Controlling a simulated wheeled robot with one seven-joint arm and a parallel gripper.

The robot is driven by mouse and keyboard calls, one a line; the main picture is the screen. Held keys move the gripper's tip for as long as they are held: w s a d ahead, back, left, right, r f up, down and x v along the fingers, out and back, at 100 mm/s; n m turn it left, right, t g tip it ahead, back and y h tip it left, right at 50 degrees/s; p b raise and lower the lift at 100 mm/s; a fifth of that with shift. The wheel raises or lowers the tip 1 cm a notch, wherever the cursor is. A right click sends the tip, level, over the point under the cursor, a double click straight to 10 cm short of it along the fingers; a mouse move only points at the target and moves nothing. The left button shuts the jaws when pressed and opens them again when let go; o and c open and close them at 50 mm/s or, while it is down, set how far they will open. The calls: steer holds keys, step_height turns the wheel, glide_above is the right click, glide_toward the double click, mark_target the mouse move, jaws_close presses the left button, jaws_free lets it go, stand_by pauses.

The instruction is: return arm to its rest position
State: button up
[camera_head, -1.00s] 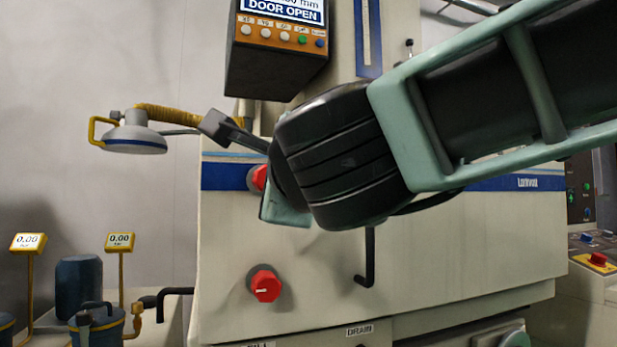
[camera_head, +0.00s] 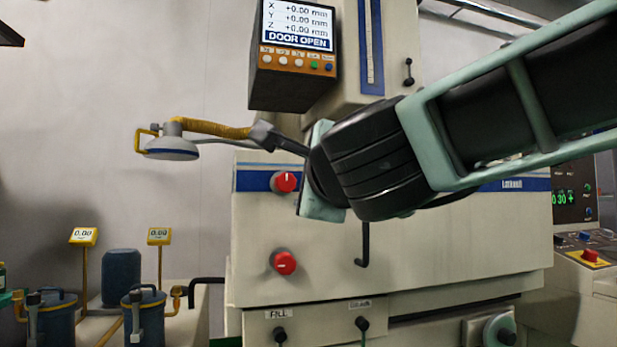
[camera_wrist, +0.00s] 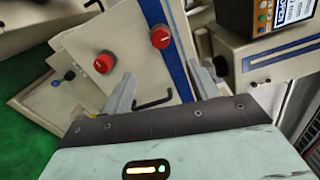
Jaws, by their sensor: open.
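My gripper shows in the wrist view (camera_wrist: 168,85), with its two grey fingers wide apart and nothing between them. In the head view my arm crosses from the upper right, and its dark wrist covers part of the machine; the fingers cannot be made out there. Behind it stands the cream spark erosion machine (camera_head: 400,260) with a blue stripe. Its two red knobs (camera_head: 285,182) and (camera_head: 285,263) are left of my wrist; they also show in the wrist view (camera_wrist: 160,37). A black L-shaped handle (camera_head: 364,245) hangs below my wrist.
A display box (camera_head: 293,55) reading DOOR OPEN hangs above. A lamp-like head (camera_head: 172,145) on a yellow hose is at left. Blue canisters (camera_head: 122,278) and small gauges (camera_head: 83,236) stand lower left. A control panel with a red button (camera_head: 590,255) is at right.

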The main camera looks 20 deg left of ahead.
stand_by(0.3)
steer(key=s+d+f+n+g+h, duration=0.1)
steer(key=s+d+f+n+g, duration=0.35)
steer(key=f, duration=0.55)
steer(key=s+d+f+n+g+h, duration=0.1)
steer(key=s+d+f+n+g, duration=0.25)
steer(key=f+n, duration=0.4)
steer(key=s+d+f+n+g+h, duration=0.1)
steer(key=s+d+f+n+g, duration=0.3)
steer(key=f, duration=0.7)
steer(key=s+d+f+n+g+h, duration=0.25)
steer(key=s+d+f, duration=0.25)
steer(key=d, duration=0.3)
steer(key=s+d+f+n+g+h, duration=0.1)
steer(key=s+d+f+n+h, duration=0.2)
steer(key=s+d+f, duration=0.35)
step_height(320, 180, up, 13)
steer(key=d+p, duration=0.1)
steer(key=p, duration=1.1)
steer(key=shift+w+d, duration=0.35)
steer(key=shift+w+h, duration=0.1)
steer(key=shift+h, duration=0.15)
